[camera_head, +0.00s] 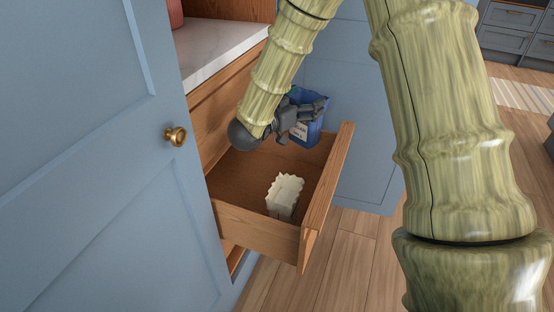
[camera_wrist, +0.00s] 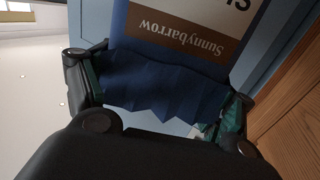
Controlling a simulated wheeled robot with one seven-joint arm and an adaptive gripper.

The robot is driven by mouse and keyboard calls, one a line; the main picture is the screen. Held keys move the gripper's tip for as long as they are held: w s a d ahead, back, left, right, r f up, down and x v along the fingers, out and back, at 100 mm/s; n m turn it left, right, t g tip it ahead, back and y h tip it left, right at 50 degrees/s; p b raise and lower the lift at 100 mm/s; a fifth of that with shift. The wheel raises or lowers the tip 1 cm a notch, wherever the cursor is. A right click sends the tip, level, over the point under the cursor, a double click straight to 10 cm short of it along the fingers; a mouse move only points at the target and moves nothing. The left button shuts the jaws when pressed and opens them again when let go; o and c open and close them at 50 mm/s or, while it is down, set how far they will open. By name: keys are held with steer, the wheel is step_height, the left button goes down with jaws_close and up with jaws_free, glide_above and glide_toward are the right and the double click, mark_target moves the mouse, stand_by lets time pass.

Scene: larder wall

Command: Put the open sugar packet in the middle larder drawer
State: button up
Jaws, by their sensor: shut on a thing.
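A blue packet (camera_head: 312,112) with a pale label is held in my gripper (camera_head: 300,118) above the far part of the open drawer. In the wrist view the packet (camera_wrist: 165,82) has a jagged edge toward me and a brown band with upside-down "Sunnybarrow" lettering. The fingers are shut on it from both sides near that edge. The word sugar cannot be read on it. The wooden drawer (camera_head: 258,226) is pulled out, with wooden parts above and below it. A cream packet (camera_head: 285,190) with a jagged top stands inside, near the front.
A blue cupboard door (camera_head: 90,170) with a brass knob (camera_head: 176,136) stands open at left. A marble shelf (camera_head: 215,45) lies above the drawer. A blue panel (camera_head: 350,150) stands behind it. The drawer floor has free room behind the cream packet.

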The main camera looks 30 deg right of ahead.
mark_target(298, 130)
step_height(298, 130, down, 9)
steer(key=b, duration=0.3)
steer(key=shift+a+r, duration=0.1)
steer(key=shift+r, duration=0.05)
steer(key=shift+w+f, duration=0.1)
steer(key=shift+f, duration=0.75)
steer(key=o, duration=1.6)
steer(key=shift+o, duration=0.2)
steer(key=shift+r, duration=0.55)
steer(key=p+v, duration=0.2)
steer(key=v, duration=0.5)
steer(key=shift+a+r, duration=0.1)
steer(key=shift+a, duration=0.1)
